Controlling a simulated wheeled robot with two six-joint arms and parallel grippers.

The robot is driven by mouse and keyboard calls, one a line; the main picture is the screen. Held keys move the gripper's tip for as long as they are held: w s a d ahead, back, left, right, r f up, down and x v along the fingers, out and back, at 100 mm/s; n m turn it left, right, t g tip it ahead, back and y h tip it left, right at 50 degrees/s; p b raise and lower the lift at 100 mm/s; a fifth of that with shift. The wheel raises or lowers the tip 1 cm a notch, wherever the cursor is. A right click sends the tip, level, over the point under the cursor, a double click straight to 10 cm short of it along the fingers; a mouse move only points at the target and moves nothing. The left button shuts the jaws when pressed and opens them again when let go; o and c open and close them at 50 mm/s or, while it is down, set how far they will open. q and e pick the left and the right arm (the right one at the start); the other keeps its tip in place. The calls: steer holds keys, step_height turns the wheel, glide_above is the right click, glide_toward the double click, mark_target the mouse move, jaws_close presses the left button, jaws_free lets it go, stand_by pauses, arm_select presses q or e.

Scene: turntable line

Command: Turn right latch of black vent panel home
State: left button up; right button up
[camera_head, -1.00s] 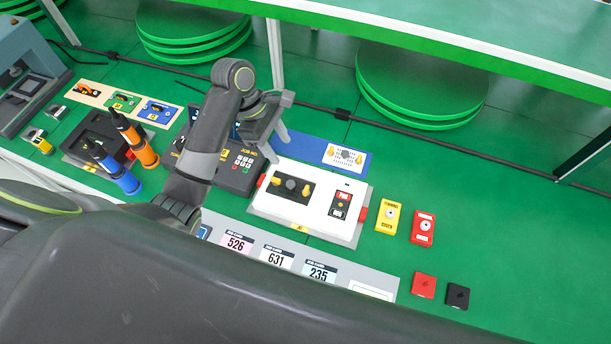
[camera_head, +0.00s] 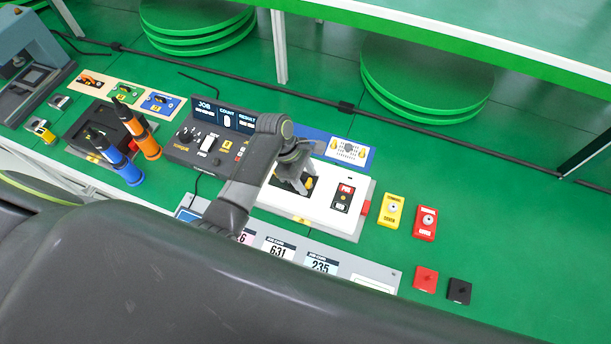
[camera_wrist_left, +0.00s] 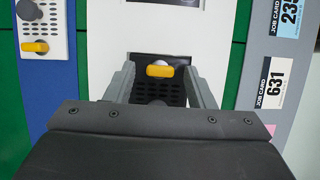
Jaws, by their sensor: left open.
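The black vent panel (camera_head: 311,181) is set in the top of a white box (camera_head: 328,205), partly hidden under my left gripper. Its right latch is a yellow tab (camera_head: 308,184). In the left wrist view this yellow latch (camera_wrist_left: 160,71) lies crosswise near the upper edge of the perforated black panel (camera_wrist_left: 150,92). My left gripper (camera_head: 292,184) is open above the panel. In the wrist view its fingers (camera_wrist_left: 158,72) stand apart on either side of the latch; I cannot tell whether they touch it. The other latch is hidden. My right gripper is not in view.
A blue board with a white vent panel (camera_head: 348,151) lies behind the box. A dark job console (camera_head: 214,145) stands to the left. Yellow (camera_head: 391,210) and red (camera_head: 425,222) blocks lie right of the box. Job cards (camera_head: 279,249) lie in front. Green table is clear at far right.

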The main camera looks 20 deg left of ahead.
arm_select(q)
steer(key=shift+c, duration=0.3)
steer(key=c, duration=0.9)
steer(key=shift+c, duration=0.2)
